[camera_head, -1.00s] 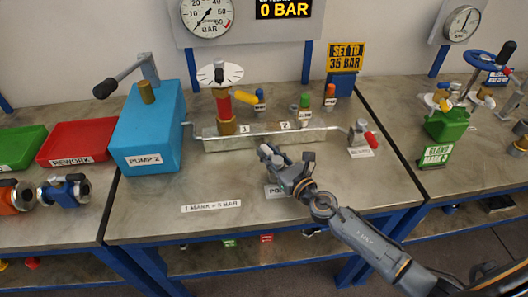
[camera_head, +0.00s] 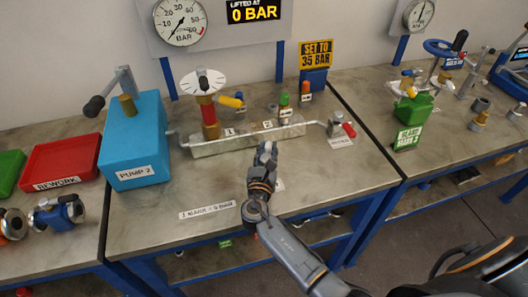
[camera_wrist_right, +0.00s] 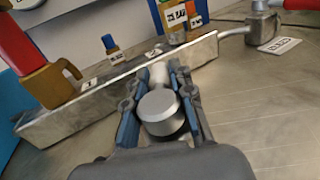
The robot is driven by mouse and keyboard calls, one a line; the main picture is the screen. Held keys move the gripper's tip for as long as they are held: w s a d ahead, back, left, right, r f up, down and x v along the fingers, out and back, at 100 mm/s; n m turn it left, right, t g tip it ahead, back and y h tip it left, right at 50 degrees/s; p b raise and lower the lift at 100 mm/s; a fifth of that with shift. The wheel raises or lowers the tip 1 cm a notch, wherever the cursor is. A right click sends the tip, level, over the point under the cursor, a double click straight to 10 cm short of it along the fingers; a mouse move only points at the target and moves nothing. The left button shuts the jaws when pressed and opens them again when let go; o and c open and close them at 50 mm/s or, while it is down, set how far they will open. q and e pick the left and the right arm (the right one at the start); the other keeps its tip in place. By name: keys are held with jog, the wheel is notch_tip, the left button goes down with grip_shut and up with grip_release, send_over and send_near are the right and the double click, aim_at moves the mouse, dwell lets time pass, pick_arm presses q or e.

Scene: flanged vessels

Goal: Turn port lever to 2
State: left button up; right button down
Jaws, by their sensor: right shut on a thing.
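The metal port block (camera_head: 215,147) lies across the table, with labels 1 (camera_head: 229,132) and 2 (camera_head: 267,125) on its top. My right gripper (camera_head: 267,148) is at the front of the block, near label 2. In the wrist view its fingers (camera_wrist_right: 160,105) are shut around a light grey lever with a round knob (camera_wrist_right: 158,106), which extends from the block's front towards the camera. In the head view the gripper hides the lever. My left gripper is not in view.
A blue pump (camera_head: 133,138) stands left of the block. Small coloured fittings (camera_head: 305,90) are behind the block.

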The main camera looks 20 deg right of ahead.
jog(key=shift+s+d+m+g+h+b, duration=0.15)
jog(key=shift+m+g+h+b, duration=0.2)
jog(key=shift+m+g+h, duration=0.4)
jog(key=shift+s+d+m+g+h+b, duration=0.15)
jog(key=shift+m+g+h+b, duration=0.2)
jog(key=shift+m+g+h, duration=0.4)
jog(key=shift+s+d+m+g+h+b, duration=0.15)
jog(key=shift+m+g+h+b, duration=0.3)
jog(key=shift+h, duration=0.45)
jog(key=shift+g, duration=0.25)
jog(key=c, duration=1.1)
grip_release()
jog(key=shift+d, duration=0.1)
jog(key=shift+c, duration=0.2)
